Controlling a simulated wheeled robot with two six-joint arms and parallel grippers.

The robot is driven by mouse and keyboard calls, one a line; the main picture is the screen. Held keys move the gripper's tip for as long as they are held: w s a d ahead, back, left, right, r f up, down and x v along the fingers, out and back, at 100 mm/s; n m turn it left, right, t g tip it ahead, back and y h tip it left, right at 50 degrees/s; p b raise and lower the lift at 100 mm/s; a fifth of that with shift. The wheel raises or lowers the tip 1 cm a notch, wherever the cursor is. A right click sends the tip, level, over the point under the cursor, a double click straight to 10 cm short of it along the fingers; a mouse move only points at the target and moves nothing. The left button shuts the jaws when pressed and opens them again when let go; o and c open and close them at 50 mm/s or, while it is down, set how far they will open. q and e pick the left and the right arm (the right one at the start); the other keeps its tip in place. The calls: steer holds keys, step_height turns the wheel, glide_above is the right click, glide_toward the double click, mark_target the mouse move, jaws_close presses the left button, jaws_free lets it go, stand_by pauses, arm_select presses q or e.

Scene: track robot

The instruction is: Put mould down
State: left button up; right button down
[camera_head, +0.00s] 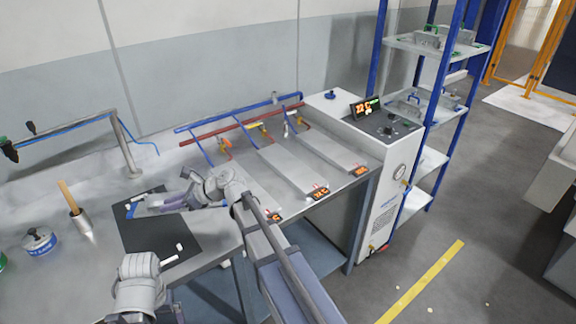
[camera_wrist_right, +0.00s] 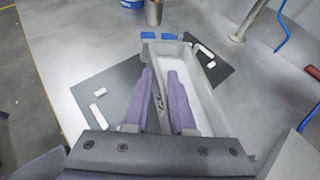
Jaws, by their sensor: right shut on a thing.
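The mould, a pale grey open trough with blue end pieces, shows in the right wrist view (camera_wrist_right: 208,100). Its blue end also shows in the head view (camera_head: 131,210). My right gripper (camera_wrist_right: 160,72) has its purple fingers on either side of the mould's long wall, shut on it. In the head view, the right gripper (camera_head: 168,202) is over the black mat (camera_head: 150,236) and its fingers hide part of the mould. I cannot tell whether the mould touches the mat. My left arm is at the bottom of the head view; its fingers are not clear.
Small white pieces (camera_head: 169,260) lie on the mat. A metal cup with a wooden handle (camera_head: 80,222) and a blue-labelled tin (camera_head: 40,241) stand left. Grey heated plates (camera_head: 293,168) and a control cabinet (camera_head: 370,150) are right. A bent pipe stand (camera_head: 127,150) stands behind.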

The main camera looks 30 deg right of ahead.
steer(key=w+d+r+m+t+h+p, duration=0.1)
steer(key=w+d+m+t+h, duration=0.3)
steer(key=d, duration=0.7)
steer(key=w+d+m+h, duration=0.3)
steer(key=w+d, duration=0.3)
steer(key=d, duration=0.5)
steer(key=m+t+h+b, duration=0.1)
steer(key=m+h+b, duration=0.4)
steer(key=h+b, duration=0.1)
glide_above(279, 166)
steer(key=f, duration=0.4)
steer(key=shift+w+d+f, duration=0.1)
steer(key=shift+d+f, duration=0.1)
step_height(279, 166, down, 4)
steer(key=b, duration=0.3)
steer(key=shift+r, duration=0.2)
steer(key=c, duration=0.7)
jaws_free()
